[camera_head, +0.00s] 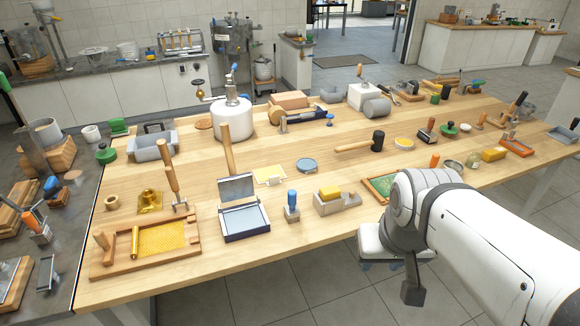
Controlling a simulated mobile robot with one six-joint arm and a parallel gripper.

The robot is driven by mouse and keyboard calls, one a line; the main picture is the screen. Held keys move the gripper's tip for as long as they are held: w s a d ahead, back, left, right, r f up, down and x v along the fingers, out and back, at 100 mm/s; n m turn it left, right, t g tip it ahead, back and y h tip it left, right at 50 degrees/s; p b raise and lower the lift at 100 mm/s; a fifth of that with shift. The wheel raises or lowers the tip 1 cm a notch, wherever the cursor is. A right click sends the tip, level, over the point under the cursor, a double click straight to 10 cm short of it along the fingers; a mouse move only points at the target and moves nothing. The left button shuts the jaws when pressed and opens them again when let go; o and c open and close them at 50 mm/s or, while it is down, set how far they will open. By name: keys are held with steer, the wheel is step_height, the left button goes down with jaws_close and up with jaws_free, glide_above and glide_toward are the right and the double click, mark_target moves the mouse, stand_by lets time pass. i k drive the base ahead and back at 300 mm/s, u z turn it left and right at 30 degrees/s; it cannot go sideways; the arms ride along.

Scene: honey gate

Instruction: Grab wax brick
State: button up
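A yellow block (330,192), which looks like a wax brick, sits in a pale beige holder (345,203) near the front edge of the table. A second yellow block (493,154) lies at the right side of the table, beside an orange-rimmed tray. I cannot tell for certain which of the two is the wax brick. My white arm reaches in from the lower right and covers the table's front right edge. I see no gripper fingers, and nothing shows either yellow block being held.
A blue-handled tool (292,207) stands just left of the beige holder. A green-topped wooden frame (383,188) lies to its right, close to my arm. A black-headed mallet (376,142) lies behind. Bare wood shows between these things.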

mark_target(326, 194)
steer(key=u, duration=0.05)
steer(key=i, duration=1)
steer(key=u, duration=0.05)
